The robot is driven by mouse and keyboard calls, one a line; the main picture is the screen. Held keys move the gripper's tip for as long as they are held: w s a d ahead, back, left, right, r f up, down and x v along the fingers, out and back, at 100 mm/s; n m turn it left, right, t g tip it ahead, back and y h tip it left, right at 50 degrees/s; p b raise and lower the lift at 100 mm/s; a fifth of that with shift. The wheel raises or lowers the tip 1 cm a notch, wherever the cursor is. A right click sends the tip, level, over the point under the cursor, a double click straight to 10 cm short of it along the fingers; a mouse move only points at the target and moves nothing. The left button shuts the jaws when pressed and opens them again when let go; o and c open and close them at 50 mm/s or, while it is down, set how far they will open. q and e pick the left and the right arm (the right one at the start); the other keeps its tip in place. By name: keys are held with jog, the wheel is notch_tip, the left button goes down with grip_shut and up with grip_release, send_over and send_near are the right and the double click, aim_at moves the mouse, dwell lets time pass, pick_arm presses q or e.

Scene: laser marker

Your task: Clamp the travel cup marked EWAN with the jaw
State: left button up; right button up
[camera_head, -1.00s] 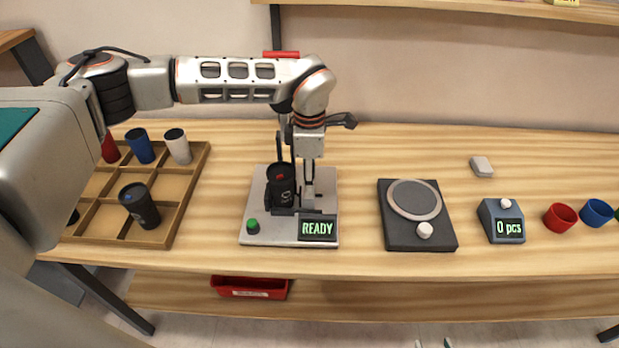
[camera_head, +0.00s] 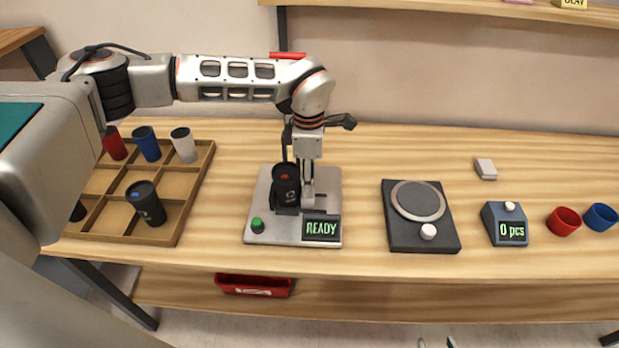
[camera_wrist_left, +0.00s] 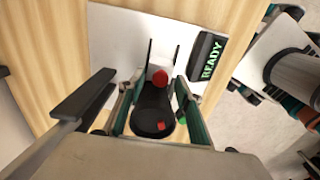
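A black travel cup (camera_head: 286,188) with a red mark on its lid stands upright on the laser marker's pale plate (camera_head: 268,232); its lid also shows in the left wrist view (camera_wrist_left: 148,126). I cannot read a name on it. My left gripper (camera_head: 308,197) points down just right of the cup. In the left wrist view its fingers are apart, either side of a red knob (camera_wrist_left: 160,77) at the jaw, with gaps visible. The jaw is mostly hidden. Another black cup (camera_head: 147,205) with a blue mark leans in the tray. Two tips of my right gripper (camera_head: 435,343) show apart at the bottom edge.
The wooden tray (camera_head: 178,233) at left holds red, blue and white cups at the back. The marker has a green button (camera_head: 257,225) and a READY display (camera_head: 321,228). A dark turntable device (camera_head: 420,215) and a counter (camera_head: 504,224) stand right. Bench between them is clear.

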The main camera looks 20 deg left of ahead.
pick_arm(q)
jog(key=shift+r, duration=0.15)
notch_tip(320, 180, up, 12)
dwell(0.6)
dwell(0.3)
